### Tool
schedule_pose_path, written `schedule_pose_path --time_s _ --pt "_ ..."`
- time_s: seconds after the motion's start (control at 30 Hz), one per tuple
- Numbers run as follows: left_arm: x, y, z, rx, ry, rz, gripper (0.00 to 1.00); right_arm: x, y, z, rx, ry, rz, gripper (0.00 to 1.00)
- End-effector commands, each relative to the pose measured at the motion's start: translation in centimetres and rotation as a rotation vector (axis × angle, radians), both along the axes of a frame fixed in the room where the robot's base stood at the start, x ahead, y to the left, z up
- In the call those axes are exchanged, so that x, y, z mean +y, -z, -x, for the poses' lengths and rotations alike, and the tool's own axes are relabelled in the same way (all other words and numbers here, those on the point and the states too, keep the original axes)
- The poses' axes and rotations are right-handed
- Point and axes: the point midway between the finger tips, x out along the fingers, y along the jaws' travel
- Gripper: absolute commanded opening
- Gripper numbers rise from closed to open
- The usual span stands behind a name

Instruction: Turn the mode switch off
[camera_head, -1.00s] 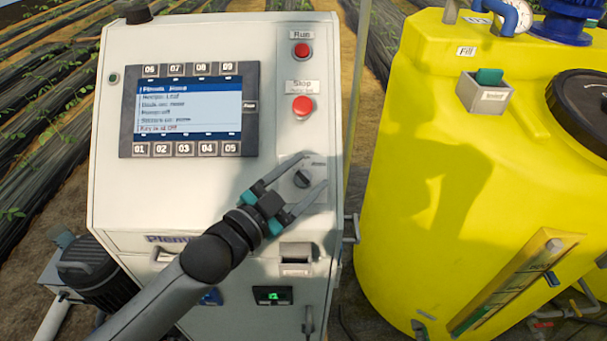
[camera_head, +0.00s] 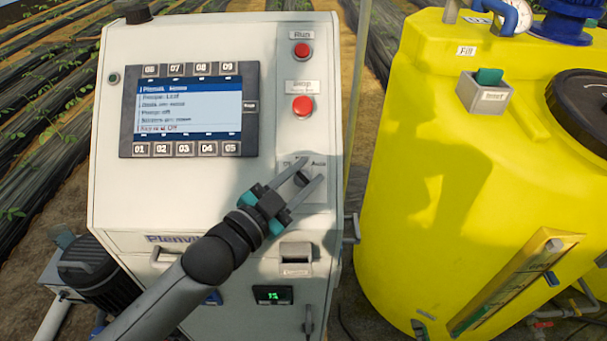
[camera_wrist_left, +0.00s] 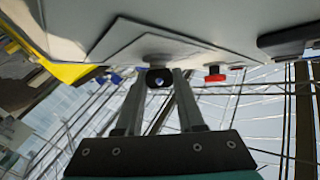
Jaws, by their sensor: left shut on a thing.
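The mode switch is a small dark knob (camera_head: 301,179) on a light plate (camera_head: 314,193) at the lower right of the grey cabinet's face. A label reading "Auto" shows at the plate's upper right; the label on the left is partly hidden. My left gripper (camera_head: 311,170) reaches up from the lower left and is shut on the knob, one finger on each side. In the left wrist view the dark round knob (camera_wrist_left: 160,78) sits between the two fingertips, close to the panel. The knob's exact pointing direction is hard to tell. My right gripper is not in view.
Above the switch are a red Stop button (camera_head: 302,106) and a red Run button (camera_head: 302,50). A display (camera_head: 190,108) with keys is to the left. A latch (camera_head: 296,254) is below. A yellow tank (camera_head: 450,200) stands close to the right of the cabinet.

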Motion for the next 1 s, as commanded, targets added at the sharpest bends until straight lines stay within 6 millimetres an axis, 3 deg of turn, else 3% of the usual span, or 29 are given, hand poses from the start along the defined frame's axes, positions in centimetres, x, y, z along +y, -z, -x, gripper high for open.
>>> schedule_pose_path --time_s 0.4,0.43,0.5,0.7,1.0 --pt "0.0 0.07 0.01 0.003 -0.036 0.032 0.0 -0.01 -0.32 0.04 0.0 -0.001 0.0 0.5" --pt "0.0 0.06 0.01 0.002 -0.035 0.033 0.39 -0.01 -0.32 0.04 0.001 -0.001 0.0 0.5" --pt "0.0 0.07 0.01 0.002 -0.035 0.033 0.46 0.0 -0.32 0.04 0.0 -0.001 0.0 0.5" --pt "0.01 0.05 0.0 0.002 -0.035 0.032 0.68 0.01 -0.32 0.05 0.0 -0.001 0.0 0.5" --pt "0.18 0.1 0.2 0.002 -0.036 0.032 0.68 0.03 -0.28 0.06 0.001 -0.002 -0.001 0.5"
